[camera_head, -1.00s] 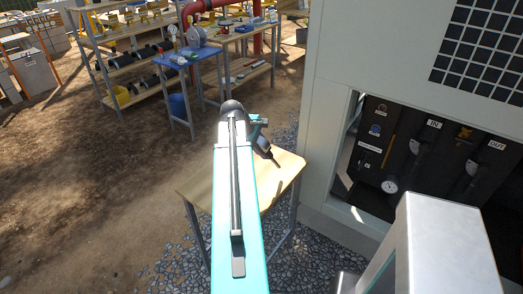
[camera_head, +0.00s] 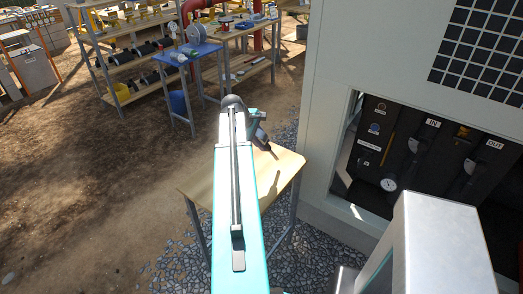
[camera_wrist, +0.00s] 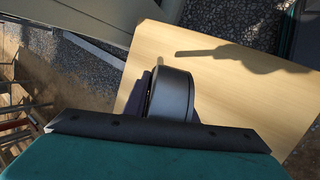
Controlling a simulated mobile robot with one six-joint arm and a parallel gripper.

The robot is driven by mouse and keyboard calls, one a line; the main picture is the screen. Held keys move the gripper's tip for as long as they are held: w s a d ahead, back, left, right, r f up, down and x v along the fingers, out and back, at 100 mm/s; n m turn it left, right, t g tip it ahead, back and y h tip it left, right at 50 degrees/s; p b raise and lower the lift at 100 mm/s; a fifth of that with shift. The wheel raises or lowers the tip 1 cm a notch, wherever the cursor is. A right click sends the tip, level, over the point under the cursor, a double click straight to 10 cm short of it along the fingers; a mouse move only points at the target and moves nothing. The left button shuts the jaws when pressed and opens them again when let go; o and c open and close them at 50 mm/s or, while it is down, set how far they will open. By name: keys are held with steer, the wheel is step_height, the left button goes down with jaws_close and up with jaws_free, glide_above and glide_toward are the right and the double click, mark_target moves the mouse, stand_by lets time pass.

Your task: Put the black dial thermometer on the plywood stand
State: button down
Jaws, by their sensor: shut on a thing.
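The plywood stand (camera_head: 280,172) is a small table with a pale wooden top and grey metal legs, beside the chiller cabinet. It fills much of the wrist view (camera_wrist: 200,40). My gripper (camera_head: 261,140) is over the stand's far part, partly behind my arm. In the wrist view, a round black body (camera_wrist: 174,92), the black dial thermometer, shows beyond the dark edge of my gripper, with a short pale stem at its top. My gripper is shut on it. The fingertips and the dial's face are hidden. I cannot tell whether the thermometer touches the top.
The chiller cabinet (camera_head: 325,150) stands close on the right; its open bay holds a white gauge (camera_head: 388,184) and IN and OUT labels. A blue table (camera_head: 185,57) and shelves (camera_head: 120,62) stand at the back. Bare ground on the left is free.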

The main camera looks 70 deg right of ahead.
mark_target(262, 136)
steer(key=shift+f+p, duration=0.7)
steer(key=shift+f, duration=1.05)
steer(key=c, duration=1.5)
jaws_free()
steer(key=shift+o, duration=0.2)
steer(key=shift+r, duration=0.25)
steer(key=b+v, duration=0.3)
steer(key=v, duration=0.8)
steer(key=shift+a+r, duration=0.25)
steer(key=shift+r, duration=0.1)
